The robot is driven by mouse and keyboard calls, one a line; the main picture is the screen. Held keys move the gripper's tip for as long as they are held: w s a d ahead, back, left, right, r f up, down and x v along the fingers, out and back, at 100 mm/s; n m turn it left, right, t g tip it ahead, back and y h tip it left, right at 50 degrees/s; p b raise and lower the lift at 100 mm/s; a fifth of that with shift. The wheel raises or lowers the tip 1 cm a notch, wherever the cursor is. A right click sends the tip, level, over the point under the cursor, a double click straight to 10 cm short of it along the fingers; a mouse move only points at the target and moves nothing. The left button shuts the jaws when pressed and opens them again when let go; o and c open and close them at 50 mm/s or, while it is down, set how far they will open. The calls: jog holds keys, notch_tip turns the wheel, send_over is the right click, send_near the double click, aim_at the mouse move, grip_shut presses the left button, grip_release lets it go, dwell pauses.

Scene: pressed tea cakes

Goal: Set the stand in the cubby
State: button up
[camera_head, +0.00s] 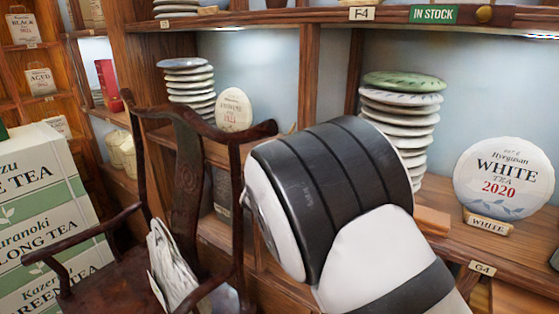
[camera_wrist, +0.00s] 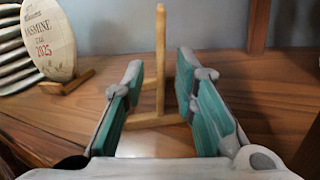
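A pale wooden stand (camera_wrist: 160,72) shows in the wrist view, with an upright post and a low base. It appears to rest on the brown wooden shelf board of the cubby (camera_wrist: 265,95), in front of a grey-blue back wall. My gripper (camera_wrist: 160,68) has teal-padded fingers, one on each side of the post, with visible gaps to it. The gripper is open. The stand's base is partly between the fingers. In the head view my arm hides the gripper and the stand.
A round jasmine tea cake (camera_wrist: 48,38) on a small wooden holder is left of my gripper, beside stacked cakes (camera_wrist: 12,50). In the head view, a tall cake stack (camera_head: 402,105) and a white tea cake (camera_head: 503,180) are at right. A dark wooden chair (camera_head: 185,180) stands at left.

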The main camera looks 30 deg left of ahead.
jog(key=v, duration=0.7)
dwell(0.4)
